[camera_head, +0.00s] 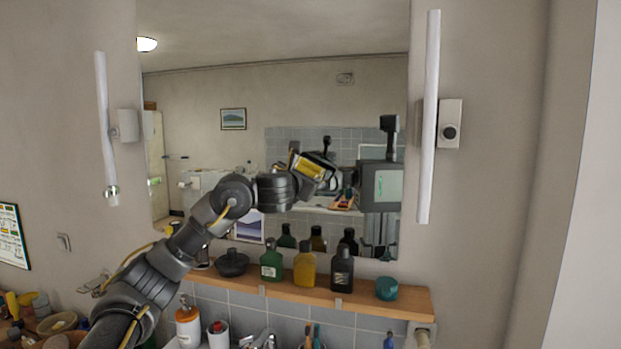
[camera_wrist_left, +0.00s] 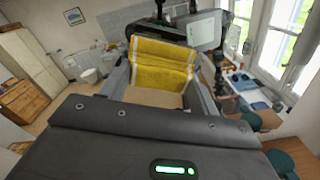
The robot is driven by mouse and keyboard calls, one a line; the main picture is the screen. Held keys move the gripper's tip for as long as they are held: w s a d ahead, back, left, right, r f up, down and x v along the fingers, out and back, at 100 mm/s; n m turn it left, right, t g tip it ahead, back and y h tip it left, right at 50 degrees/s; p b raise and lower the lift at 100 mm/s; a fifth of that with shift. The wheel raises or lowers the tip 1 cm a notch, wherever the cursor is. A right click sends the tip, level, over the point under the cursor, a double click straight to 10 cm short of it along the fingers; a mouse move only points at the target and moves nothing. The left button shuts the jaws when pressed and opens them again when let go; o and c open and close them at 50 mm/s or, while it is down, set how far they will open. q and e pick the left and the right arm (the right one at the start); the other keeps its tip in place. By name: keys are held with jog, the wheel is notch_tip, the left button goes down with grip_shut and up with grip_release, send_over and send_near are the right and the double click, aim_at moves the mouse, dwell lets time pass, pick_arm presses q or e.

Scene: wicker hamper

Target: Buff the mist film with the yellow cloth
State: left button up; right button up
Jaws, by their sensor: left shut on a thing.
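The mirror (camera_head: 310,95) fills the middle of the wall in the head view. My left arm reaches up from the lower left, and my left gripper (camera_head: 308,168) is in front of the mirror's lower middle. It is shut on the yellow cloth (camera_head: 313,167). In the left wrist view the folded yellow cloth (camera_wrist_left: 162,65) spans the space between the fingers of my left gripper (camera_wrist_left: 163,80). I cannot tell whether the cloth touches the glass. No mist film stands out clearly on the mirror. My right gripper is not in view.
A wooden shelf (camera_head: 330,299) runs below the mirror with a green bottle (camera_head: 271,262), an amber bottle (camera_head: 305,266), a dark bottle (camera_head: 342,270) and a teal jar (camera_head: 387,289). Vertical tube lamps (camera_head: 429,120) flank the mirror. The glass reflects the room and my body.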

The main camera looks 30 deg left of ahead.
pick_arm(q)
jog(key=shift+a, duration=0.15)
jog(key=shift+s+a, duration=0.3)
jog(key=shift+a, duration=0.55)
jog(key=shift+s+a, duration=0.3)
jog(key=shift+a, duration=0.5)
jog(key=shift+s+a+b, duration=0.25)
jog(key=shift+s+a, duration=0.05)
jog(key=shift+a, duration=0.55)
jog(key=shift+s+a+b, duration=0.25)
jog(key=shift+a, duration=0.6)
jog(key=a, duration=0.1)
jog(key=s+a, duration=0.1)
jog(key=a, duration=0.1)
jog(key=shift+a, duration=0.2)
jog(key=shift+s+d, duration=0.1)
jog(key=shift+s, duration=0.05)
